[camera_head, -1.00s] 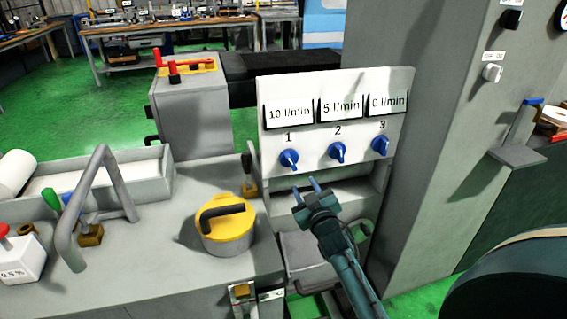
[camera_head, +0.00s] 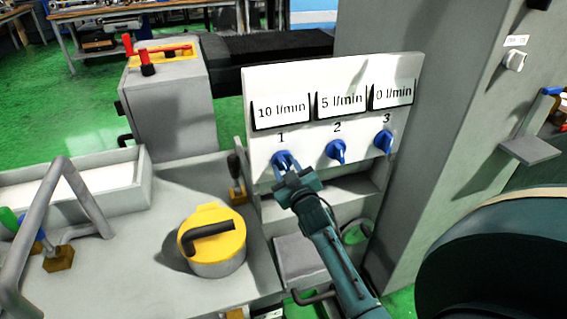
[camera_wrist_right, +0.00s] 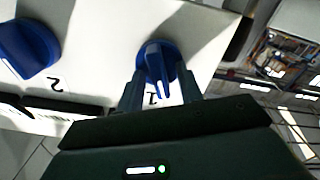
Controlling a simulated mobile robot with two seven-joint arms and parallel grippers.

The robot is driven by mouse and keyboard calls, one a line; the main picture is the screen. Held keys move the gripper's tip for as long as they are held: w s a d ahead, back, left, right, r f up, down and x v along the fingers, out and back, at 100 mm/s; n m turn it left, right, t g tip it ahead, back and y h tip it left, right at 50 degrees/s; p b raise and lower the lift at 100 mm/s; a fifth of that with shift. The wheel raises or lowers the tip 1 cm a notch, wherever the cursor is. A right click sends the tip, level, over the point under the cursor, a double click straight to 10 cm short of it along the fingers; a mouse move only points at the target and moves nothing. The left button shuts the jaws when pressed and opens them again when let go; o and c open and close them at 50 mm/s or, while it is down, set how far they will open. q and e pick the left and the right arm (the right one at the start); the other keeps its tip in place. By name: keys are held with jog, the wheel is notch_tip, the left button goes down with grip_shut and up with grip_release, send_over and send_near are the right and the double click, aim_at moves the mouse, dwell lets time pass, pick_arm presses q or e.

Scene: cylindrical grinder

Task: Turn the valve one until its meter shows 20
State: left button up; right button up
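The white valve panel (camera_head: 310,72) has three meters above three blue knobs. The meter over valve 1 (camera_head: 281,110) reads 10 l/min. The meter over valve 2 reads 5 l/min and the one over valve 3 reads 0 l/min. Valve one (camera_head: 284,158) is a blue knob, partly hidden behind my right gripper (camera_head: 287,166). In the right wrist view, valve one (camera_wrist_right: 158,62) lies between the two fingers of my right gripper (camera_wrist_right: 160,88). The fingers are apart, with small gaps to the knob's raised handle. My left gripper is not in view.
Valve 2 (camera_head: 336,152) and valve 3 (camera_head: 384,142) sit to the right on the panel. A yellow-lidded pot (camera_head: 213,262) with a black handle stands on the grey bench left of my right arm. A grey column (camera_head: 440,130) rises at the right.

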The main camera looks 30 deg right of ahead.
jog(key=shift+c, duration=0.2)
grip_shut()
jog(key=shift+r+n, duration=0.1)
jog(key=shift+n, duration=0.2)
jog(key=shift+a+n, duration=0.1)
jog(key=shift+n, duration=2.6)
